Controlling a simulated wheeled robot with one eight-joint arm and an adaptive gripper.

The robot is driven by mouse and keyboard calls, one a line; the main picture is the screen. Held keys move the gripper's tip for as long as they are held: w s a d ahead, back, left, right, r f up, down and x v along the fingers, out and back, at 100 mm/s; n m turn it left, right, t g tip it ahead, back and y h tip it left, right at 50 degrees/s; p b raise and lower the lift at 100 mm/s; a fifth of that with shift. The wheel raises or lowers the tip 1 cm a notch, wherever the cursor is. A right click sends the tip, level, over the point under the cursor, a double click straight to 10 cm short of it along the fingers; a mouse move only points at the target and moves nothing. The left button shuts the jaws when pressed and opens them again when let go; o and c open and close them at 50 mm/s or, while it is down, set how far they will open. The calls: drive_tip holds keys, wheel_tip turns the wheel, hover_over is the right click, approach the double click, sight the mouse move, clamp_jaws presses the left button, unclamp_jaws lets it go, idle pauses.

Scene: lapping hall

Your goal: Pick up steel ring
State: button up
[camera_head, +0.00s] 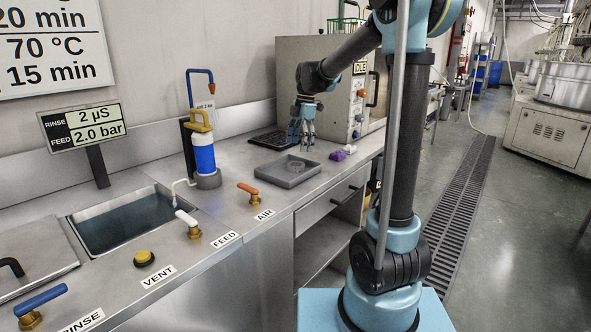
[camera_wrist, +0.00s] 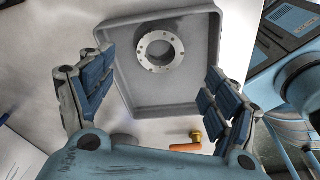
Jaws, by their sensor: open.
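The steel ring (camera_wrist: 159,50) lies flat in a shallow grey tray (camera_wrist: 170,107) in the wrist view. It is a pale metal ring with small holes around its face. In the head view the ring (camera_head: 296,166) shows small in the tray (camera_head: 287,182) on the steel counter. My gripper (camera_head: 301,148) hangs above the counter at the tray's back edge, fingers pointing down. In the wrist view its fingers (camera_wrist: 150,98) are spread wide and empty, with the ring between and beyond them, not touched.
An orange-handled AIR valve (camera_head: 250,193) stands left of the tray. A purple object (camera_head: 337,155) and a white one (camera_head: 350,149) lie to the right. A blue-and-white filter cylinder (camera_head: 203,154) stands at the wall. A grey cabinet (camera_head: 340,85) rises behind my gripper.

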sight(291, 167)
drive_tip(key=shift+s+a+f, duration=0.1)
drive_tip(key=shift+a+f, duration=0.05)
drive_tip(key=shift+f, duration=1.05)
drive_tip(key=shift+a+f, duration=0.15)
drive_tip(key=shift+f, duration=1.1)
drive_tip(key=shift+s+a+f, duration=0.1)
drive_tip(key=shift+a+f, duration=0.05)
drive_tip(key=shift+f, duration=1.05)
drive_tip(key=c, duration=1.4)
